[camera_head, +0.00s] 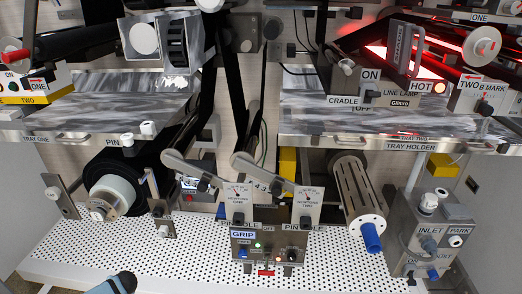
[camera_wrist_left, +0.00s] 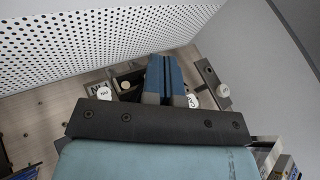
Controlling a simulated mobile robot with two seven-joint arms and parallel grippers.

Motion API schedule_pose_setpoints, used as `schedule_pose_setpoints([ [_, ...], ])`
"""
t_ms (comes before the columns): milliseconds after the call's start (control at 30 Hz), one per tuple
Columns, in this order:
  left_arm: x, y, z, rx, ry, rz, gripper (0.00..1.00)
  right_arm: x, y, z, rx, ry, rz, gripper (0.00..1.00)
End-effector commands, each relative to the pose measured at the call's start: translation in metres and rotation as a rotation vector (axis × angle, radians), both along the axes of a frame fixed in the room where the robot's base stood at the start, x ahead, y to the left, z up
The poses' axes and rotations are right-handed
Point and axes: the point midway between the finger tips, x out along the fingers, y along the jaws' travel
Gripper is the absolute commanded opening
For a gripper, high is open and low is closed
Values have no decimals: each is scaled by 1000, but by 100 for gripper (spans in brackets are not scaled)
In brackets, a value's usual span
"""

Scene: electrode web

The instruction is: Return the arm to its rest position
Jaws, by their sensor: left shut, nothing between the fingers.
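My left gripper (camera_head: 124,281) shows only as a small blue and dark part at the bottom edge of the head view, left of centre. It is over the front of the white perforated shelf (camera_head: 190,274), and the rest of that arm is out of frame. In the left wrist view the two blue fingers of the left gripper (camera_wrist_left: 165,76) lie together with nothing between them. They look apart from the things behind them. My right gripper is in neither view.
A roll (camera_head: 112,193) on a spindle stands left on the shelf. A GRIP control box (camera_head: 268,251) is at the centre. A slotted metal roller (camera_head: 357,190) and an INLET box (camera_head: 430,240) are right. Trays (camera_head: 400,135) hang above. The shelf's front left is clear.

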Motion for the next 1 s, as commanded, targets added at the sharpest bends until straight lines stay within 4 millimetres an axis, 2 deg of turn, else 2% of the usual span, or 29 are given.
schedule_pose_setpoints([
  [33, -4, 16, 4, 18, 1, 3, 0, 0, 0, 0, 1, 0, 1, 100],
  [100, -21, -15, -11, -41, 12, -66, 0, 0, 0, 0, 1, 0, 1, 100],
  [233, -46, -48, -20, -111, 12, -173, 0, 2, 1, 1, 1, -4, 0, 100],
  [367, -76, -85, -24, -187, 2, -294, 0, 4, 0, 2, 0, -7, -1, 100],
  [467, -105, -115, -19, -249, -22, -402, 0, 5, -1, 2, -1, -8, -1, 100],
  [567, -139, -146, -3, -305, -65, -525, 0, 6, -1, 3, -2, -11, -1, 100],
  [700, -177, -177, 33, -348, -147, -679, 0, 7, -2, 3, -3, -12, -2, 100],
  [1000, -228, -208, 109, -345, -295, -884, 0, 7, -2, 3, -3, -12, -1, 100],
])
